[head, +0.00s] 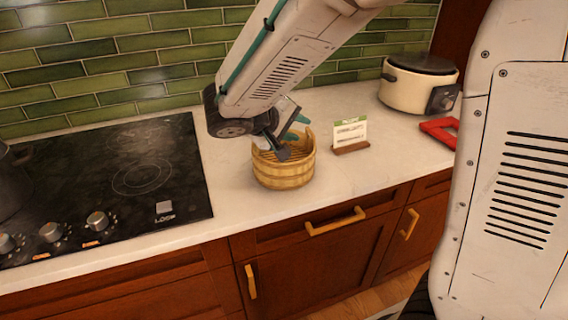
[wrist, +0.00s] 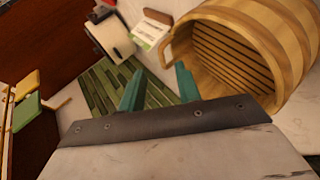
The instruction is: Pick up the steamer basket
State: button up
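The steamer basket (head: 284,172) is a round, light wooden tub with a slatted inside, upright on the pale counter to the right of the cooktop. In the wrist view the basket (wrist: 285,35) fills the upper right, its open top and slats showing. My gripper (head: 293,130) is over the basket's rim in the head view. In the wrist view my gripper (wrist: 157,80) has its two teal fingers apart with nothing seen held between them. The right finger overlaps the basket's near rim in the picture; I cannot tell whether it touches.
A small card in a wooden stand (head: 350,134) is just right of the basket. A cream pot with a dark lid (head: 418,85) and a red object (head: 440,132) are farther right. A black cooktop (head: 110,185) lies left. The green tiled wall (head: 130,60) is behind.

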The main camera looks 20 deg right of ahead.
aim_at(309, 131)
jog(key=x, duration=0.5)
jog(key=shift+w+d+f, duration=0.15)
jog(key=shift+w+f, duration=0.15)
jog(key=shift+w, duration=0.05)
grip_shut()
